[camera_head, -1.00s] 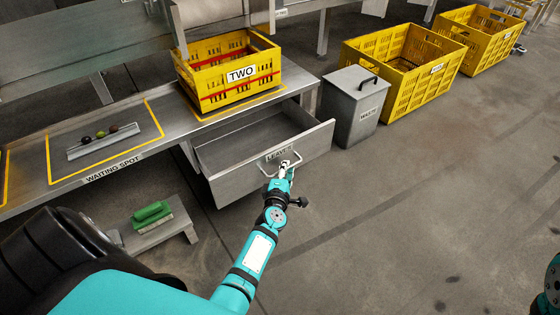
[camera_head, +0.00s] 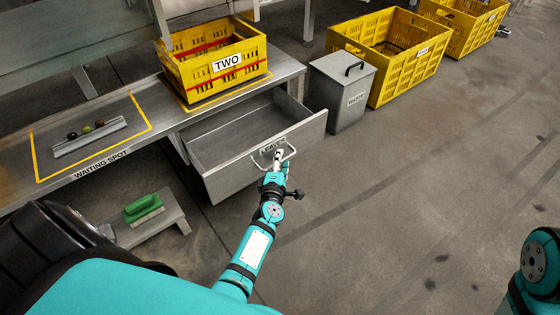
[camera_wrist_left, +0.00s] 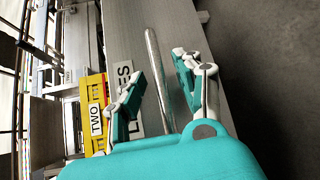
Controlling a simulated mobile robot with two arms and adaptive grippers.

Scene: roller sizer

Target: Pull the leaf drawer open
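The leaf drawer (camera_head: 250,135) is a grey metal drawer under the bench, standing well out with its empty inside showing. Its front has a bar handle (camera_head: 289,153) and a label reading LEAVES, partly hidden. My left gripper (camera_head: 278,155) is at the handle. In the left wrist view the handle bar (camera_wrist_left: 156,75) runs between the two fingers of my left gripper (camera_wrist_left: 160,85), which stand apart with a gap visible on each side of the bar. The label (camera_wrist_left: 124,80) shows beside it. My right gripper is out of view.
A yellow crate marked TWO (camera_head: 215,88) stands on the bench (camera_head: 190,120) above the drawer. A grey waste bin (camera_head: 340,95) stands just right of the drawer, with larger yellow crates beyond. A green brush (camera_head: 143,208) rests on a low stand at left. Floor in front is clear.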

